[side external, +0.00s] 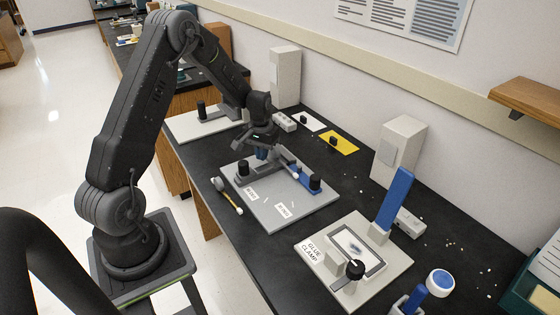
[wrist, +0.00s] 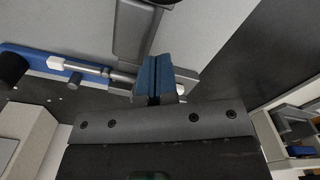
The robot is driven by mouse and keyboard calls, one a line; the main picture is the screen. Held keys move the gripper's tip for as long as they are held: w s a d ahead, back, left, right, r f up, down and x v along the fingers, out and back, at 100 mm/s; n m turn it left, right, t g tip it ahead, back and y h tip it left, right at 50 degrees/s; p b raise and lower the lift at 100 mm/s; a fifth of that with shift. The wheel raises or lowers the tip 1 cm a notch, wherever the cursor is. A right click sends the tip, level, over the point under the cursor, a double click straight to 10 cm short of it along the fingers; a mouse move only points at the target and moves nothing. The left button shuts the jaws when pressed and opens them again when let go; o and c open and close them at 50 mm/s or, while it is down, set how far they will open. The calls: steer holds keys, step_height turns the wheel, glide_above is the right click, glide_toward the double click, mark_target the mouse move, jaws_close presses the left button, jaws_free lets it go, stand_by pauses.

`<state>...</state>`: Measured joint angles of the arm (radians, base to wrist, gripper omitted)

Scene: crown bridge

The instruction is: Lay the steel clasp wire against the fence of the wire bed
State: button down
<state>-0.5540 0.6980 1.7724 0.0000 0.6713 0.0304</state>
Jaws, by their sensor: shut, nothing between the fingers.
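My gripper (side external: 263,154) is shut and empty, its blue fingertips pressed together low over the back part of a grey plate (side external: 285,214). In the wrist view the shut fingertips (wrist: 153,72) are beside a grey bar and the end of a steel rod (wrist: 88,67) on a blue toggle-like fixture (wrist: 38,60). I cannot tell whether the fingertips touch it. In the side view the blue fixture (side external: 302,183) runs to the plate's right corner. The steel clasp wire, the wire bed and its fence cannot be told apart for certain; my gripper hides part of this area.
Two paper labels (side external: 251,194) lie on the grey plate, and a brush (side external: 228,196) lies to its left. A glue clamp board (side external: 311,265) with an upright blue lever (side external: 396,197) stands nearer the camera. White boxes (side external: 399,147) stand along the wall.

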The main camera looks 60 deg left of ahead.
steer(key=shift+w, duration=0.25)
stand_by(0.4)
steer(key=shift+w, duration=0.35)
steer(key=shift+w, duration=0.1)
steer(key=shift+w, duration=0.4)
steer(key=shift+w, duration=0.45)
steer(key=shift+w, duration=0.1)
steer(key=shift+s, duration=0.75)
step_height(320, 180, up, 7)
stand_by(0.5)
